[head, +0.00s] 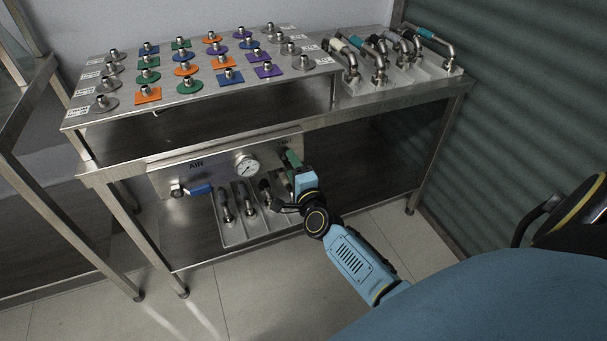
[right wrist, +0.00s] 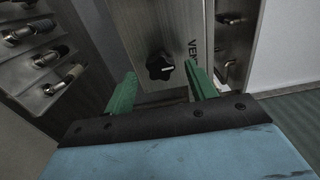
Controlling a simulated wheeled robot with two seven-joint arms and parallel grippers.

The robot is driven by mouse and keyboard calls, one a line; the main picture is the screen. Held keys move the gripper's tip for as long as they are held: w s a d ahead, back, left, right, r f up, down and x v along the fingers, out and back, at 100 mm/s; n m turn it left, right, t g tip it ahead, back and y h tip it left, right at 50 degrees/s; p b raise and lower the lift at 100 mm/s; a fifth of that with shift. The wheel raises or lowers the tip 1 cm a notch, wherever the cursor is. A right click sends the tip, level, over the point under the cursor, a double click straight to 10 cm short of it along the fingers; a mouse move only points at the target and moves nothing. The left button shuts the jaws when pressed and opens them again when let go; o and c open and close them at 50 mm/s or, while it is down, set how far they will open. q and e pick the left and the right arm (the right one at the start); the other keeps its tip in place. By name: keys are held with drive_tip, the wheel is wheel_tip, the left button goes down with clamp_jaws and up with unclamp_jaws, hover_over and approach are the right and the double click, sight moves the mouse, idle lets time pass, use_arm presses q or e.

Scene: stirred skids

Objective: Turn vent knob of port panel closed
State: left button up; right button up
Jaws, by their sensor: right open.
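The vent knob (right wrist: 159,66) is a black lobed knob with a light pointer mark. It sits on the metal port panel (right wrist: 142,22) beside the vertical lettering "VENT", which is partly cut off. My right gripper (right wrist: 162,90) is open, with its green fingers apart. In the right wrist view the knob shows between and beyond the fingertips, and I see no contact. In the head view my right gripper (head: 288,158) is at the right part of the port panel (head: 215,160), and it hides the knob there. My left gripper is not in view.
The panel carries a pressure gauge (head: 247,166) and a blue-handled valve (head: 198,190). A tray (head: 234,238) with several hose fittings stands below it. The bench top above holds a board of coloured ports (head: 205,95) and a second fitting tray (head: 420,72). Bench legs flank the panel.

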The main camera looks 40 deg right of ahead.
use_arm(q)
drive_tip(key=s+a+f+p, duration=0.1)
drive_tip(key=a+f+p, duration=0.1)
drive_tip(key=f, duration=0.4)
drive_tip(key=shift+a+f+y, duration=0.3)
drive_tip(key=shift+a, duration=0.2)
use_arm(e)
drive_tip(key=v, duration=1.2)
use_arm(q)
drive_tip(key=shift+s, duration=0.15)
